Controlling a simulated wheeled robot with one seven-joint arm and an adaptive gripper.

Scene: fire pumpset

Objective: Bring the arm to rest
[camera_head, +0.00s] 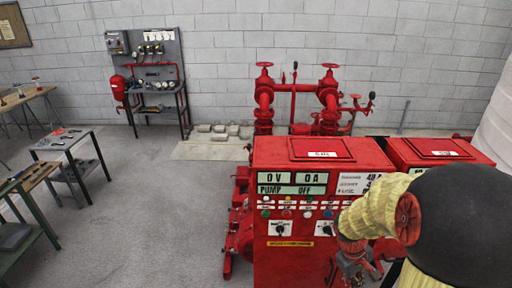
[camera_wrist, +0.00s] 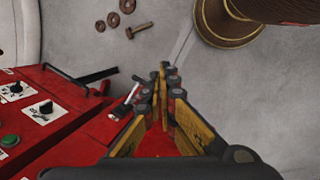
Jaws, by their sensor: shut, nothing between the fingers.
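My gripper (camera_wrist: 163,75) is shut and empty in the wrist view, its yellow-and-black fingers together over the grey floor, beside the red panel's edge. In the head view my arm, in a pale yellow cover with a black part, fills the lower right. My gripper (camera_head: 358,266) hangs low there, in front of the right side of the red control cabinet (camera_head: 290,212). The cabinet has displays, buttons and rotary switches. Its panel (camera_wrist: 52,120) also shows at the left of the wrist view. I cannot tell the exact gap between gripper and cabinet.
A second red cabinet (camera_head: 438,151) stands right of the first. Red pipes with valves (camera_head: 297,95) stand behind. Side tables with tools (camera_head: 62,140) are at the left. The floor (camera_head: 160,220) between is clear. A brown round base (camera_wrist: 232,22) shows in the wrist view.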

